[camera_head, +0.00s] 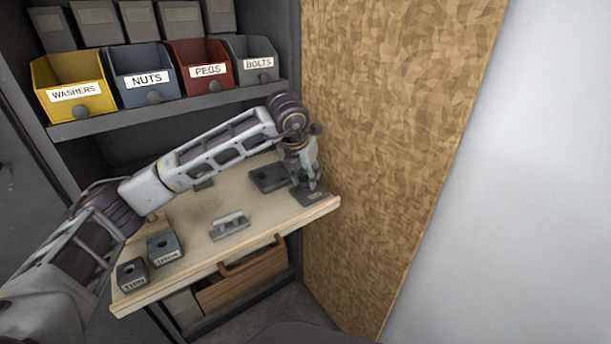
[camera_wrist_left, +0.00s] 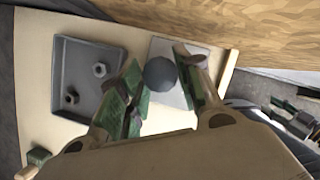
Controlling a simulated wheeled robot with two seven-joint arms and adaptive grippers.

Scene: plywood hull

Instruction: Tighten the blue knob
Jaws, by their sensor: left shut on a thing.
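The knob (camera_wrist_left: 160,74) shows in the left wrist view as a round, dark blue-grey top over a flat plate (camera_wrist_left: 184,48). In the head view the plate (camera_head: 318,200) lies at the right front corner of the wooden worktop, and the knob is mostly hidden by my gripper. My left gripper (camera_head: 311,184) points down over the plate. In the left wrist view its two green-padded fingers (camera_wrist_left: 162,84) stand on either side of the knob, shut on it.
A shallow grey tray (camera_wrist_left: 85,82) with two nuts lies beside the plate. A grey handled piece (camera_head: 230,227) and two labelled blocks (camera_head: 165,250) sit on the worktop (camera_head: 195,222). A chipboard wall (camera_head: 390,120) rises close on the right. Labelled bins (camera_head: 143,75) line the shelf.

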